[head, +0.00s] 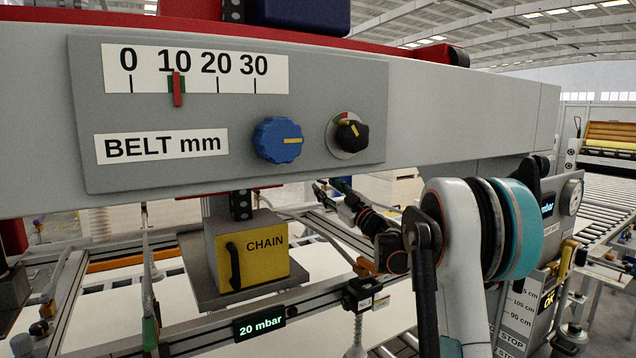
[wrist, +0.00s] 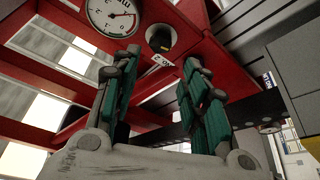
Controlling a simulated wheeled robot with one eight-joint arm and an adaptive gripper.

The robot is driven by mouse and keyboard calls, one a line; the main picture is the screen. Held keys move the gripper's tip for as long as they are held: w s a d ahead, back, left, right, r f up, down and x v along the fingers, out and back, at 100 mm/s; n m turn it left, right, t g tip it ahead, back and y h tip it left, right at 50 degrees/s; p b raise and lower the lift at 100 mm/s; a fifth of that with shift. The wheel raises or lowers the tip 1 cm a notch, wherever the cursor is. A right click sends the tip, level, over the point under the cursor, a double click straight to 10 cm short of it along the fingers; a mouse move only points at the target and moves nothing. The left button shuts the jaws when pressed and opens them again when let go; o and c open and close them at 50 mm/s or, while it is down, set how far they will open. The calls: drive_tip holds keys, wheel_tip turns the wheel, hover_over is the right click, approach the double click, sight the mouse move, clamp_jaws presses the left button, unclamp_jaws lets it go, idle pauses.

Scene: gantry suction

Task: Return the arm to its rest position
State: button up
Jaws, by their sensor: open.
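My gripper shows in the wrist view (wrist: 158,90) with its two green-padded fingers wide apart and nothing between them. In the head view my white and teal arm rises at the right, and its end (head: 345,205) reaches in below the grey beam, partly hidden by my own arm links. The gripper is small and dark there. In the wrist view the fingers point up towards red framework and touch nothing that I can make out.
A grey beam with a BELT mm panel (head: 330,75), a blue knob (head: 278,140) and a black knob (head: 348,136) spans the head view. Below hang a yellow CHAIN box (head: 262,262) and a rail with a 20 mbar display (head: 259,325). A round gauge (wrist: 110,15) sits on the red frame.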

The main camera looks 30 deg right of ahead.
drive_tip(key=shift+s+d+f, duration=0.1)
drive_tip(key=shift+s+f, duration=0.15)
drive_tip(key=shift+s, duration=0.3)
